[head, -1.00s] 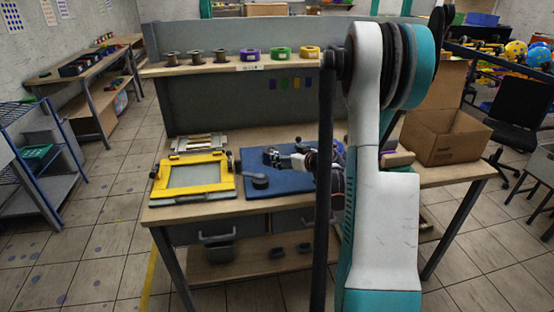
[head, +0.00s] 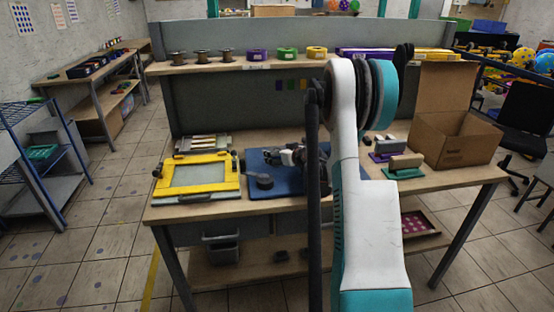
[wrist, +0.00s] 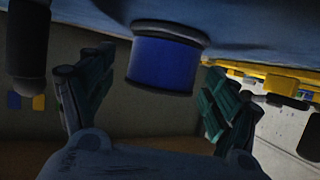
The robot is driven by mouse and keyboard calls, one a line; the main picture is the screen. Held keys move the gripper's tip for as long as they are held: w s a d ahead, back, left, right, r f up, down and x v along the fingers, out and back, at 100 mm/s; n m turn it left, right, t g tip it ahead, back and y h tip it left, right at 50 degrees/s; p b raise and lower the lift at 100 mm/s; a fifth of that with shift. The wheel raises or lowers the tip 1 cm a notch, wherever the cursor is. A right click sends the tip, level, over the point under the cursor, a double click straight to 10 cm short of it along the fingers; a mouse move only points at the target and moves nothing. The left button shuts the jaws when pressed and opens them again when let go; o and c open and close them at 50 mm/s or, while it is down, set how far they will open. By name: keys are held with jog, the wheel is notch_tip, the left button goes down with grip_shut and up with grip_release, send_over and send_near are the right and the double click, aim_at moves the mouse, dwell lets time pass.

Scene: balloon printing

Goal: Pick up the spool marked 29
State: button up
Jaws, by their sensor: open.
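Three brown spools (head: 178,59) (head: 202,57) (head: 225,55) stand on the left of the raised shelf. To their right are a purple roll (head: 257,55), a green roll (head: 288,54) and a yellow roll (head: 317,52). I cannot read a 29 on any of them. My gripper (head: 284,157) is low over the blue mat, partly hidden by my arm. In the wrist view my gripper (wrist: 158,72) is open, its fingers apart on both sides of a blue cylinder (wrist: 163,65) with a dark rim. No finger visibly touches the cylinder.
On the bench are a yellow frame (head: 197,176), the blue mat (head: 265,190) with a dark round object (head: 264,181), an open cardboard box (head: 450,138) and a green-based block (head: 404,168). My arm hides part of the bench centre.

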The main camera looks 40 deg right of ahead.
jog(key=shift+x, duration=0.75)
jog(key=shift+r, duration=0.1)
jog(key=shift+c, duration=0.2)
jog(key=c, duration=1.1)
